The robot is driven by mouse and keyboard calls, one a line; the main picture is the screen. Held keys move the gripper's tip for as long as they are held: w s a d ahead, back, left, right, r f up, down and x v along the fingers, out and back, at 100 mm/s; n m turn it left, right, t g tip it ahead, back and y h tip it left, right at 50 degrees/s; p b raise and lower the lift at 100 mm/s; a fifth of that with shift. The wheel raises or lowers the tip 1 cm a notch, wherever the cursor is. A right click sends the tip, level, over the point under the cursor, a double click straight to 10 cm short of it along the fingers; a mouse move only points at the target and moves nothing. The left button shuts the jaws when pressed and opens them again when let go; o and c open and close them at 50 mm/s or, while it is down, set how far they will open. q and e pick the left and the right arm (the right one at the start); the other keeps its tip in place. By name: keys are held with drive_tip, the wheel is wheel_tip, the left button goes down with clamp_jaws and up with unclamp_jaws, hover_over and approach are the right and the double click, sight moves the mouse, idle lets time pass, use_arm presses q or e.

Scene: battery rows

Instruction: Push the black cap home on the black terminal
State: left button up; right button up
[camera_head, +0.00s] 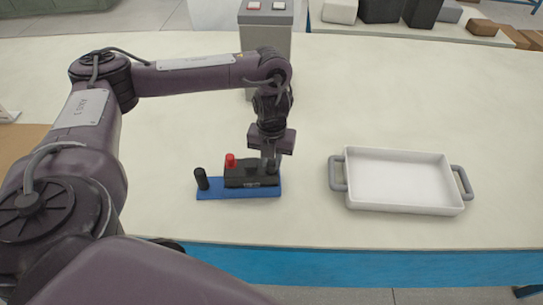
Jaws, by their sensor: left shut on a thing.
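A black battery (249,177) sits on a blue mat (240,193) on the table. A red cap (230,160) stands on the left part of its top. My left gripper (271,160) points down at the right end of the battery and is shut on the black cap (273,169), a small dark piece just below the fingers. The cap is at the top of the battery; the fingers hide the black terminal, and how far down the cap sits cannot be told. My right gripper is out of view.
A black upright cylinder (201,179) stands on the left end of the mat. A white tray with grey handles (400,207) lies to the right. A grey box with red and white buttons (266,17) stands behind. The table between is clear.

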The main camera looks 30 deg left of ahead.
use_arm(q)
drive_tip(key=shift+f, duration=0.15)
drive_tip(key=o, duration=1)
drive_tip(key=shift+o, duration=0.4)
drive_tip(key=o, duration=0.4)
drive_tip(key=shift+a+r+p, duration=0.1)
drive_tip(key=shift+r+p, duration=3.45)
drive_tip(key=shift+p, duration=0.2)
